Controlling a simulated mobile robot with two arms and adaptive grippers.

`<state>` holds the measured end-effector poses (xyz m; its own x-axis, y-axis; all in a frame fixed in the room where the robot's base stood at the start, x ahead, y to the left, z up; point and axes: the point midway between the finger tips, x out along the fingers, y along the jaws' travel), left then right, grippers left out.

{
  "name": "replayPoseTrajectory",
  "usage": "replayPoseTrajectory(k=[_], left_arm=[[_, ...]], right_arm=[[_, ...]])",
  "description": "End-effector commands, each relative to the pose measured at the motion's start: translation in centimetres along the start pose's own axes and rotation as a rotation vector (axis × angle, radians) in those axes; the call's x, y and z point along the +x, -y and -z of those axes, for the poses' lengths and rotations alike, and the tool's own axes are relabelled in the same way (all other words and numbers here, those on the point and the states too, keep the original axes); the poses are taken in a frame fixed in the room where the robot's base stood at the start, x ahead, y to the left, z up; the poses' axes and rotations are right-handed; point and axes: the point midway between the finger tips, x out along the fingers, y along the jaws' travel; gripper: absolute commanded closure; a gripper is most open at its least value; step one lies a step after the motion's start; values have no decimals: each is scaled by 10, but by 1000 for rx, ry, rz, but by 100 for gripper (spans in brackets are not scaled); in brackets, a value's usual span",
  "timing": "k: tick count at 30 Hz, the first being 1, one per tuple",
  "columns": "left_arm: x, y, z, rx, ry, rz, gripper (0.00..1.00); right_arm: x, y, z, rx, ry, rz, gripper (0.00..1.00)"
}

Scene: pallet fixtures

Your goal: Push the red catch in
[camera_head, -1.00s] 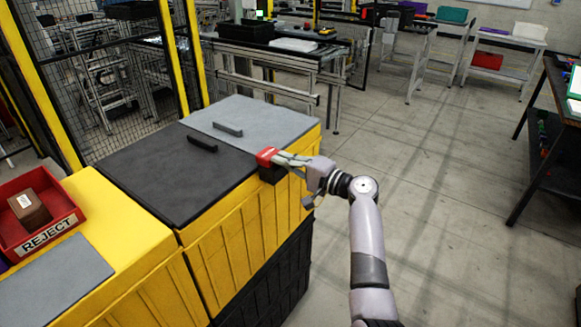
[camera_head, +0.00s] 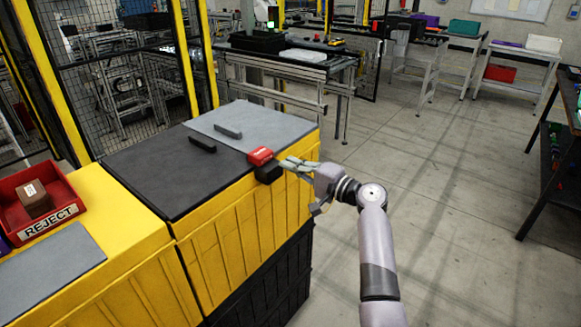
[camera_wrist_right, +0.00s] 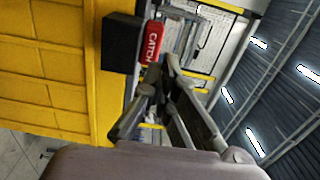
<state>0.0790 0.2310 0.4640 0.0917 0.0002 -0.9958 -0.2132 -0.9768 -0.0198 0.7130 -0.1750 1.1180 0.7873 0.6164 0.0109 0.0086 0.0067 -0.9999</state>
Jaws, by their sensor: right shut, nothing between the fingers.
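The red catch (camera_head: 260,156) sits above a black block (camera_head: 268,174) at the right front edge of the yellow bin, beside the grey lid. In the right wrist view the catch (camera_wrist_right: 154,42) shows its CATCH lettering, next to the black block (camera_wrist_right: 121,43). My right gripper (camera_head: 287,163) is shut and empty, just right of the catch, its fingertips pointing at it. In the wrist view the fingertips (camera_wrist_right: 162,72) are close to the catch's near end; I cannot tell whether they touch it. My left gripper is not in view.
A red REJECT tray (camera_head: 45,222) holding a brown box stands at the left. The floor right of my right arm is clear, up to a dark bench (camera_head: 555,160).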

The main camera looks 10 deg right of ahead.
Motion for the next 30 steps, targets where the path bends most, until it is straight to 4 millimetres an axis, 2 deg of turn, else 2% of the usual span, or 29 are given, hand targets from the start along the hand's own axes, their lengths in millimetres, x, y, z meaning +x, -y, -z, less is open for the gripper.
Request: replayPoseTrajectory(k=[2,5,12,15,21,30], left_arm=[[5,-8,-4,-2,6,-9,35],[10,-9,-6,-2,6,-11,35],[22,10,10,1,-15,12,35],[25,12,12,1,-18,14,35],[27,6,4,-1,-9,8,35],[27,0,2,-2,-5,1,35]], right_arm=[[-12,-3,0,-3,-1,-1,100],[-26,-4,0,-4,-1,-2,100],[-66,-4,0,-4,-2,-3,100],[-79,-3,0,-1,-2,-3,100],[-90,-1,0,-1,1,-2,100],[-90,0,0,0,1,-2,100]])
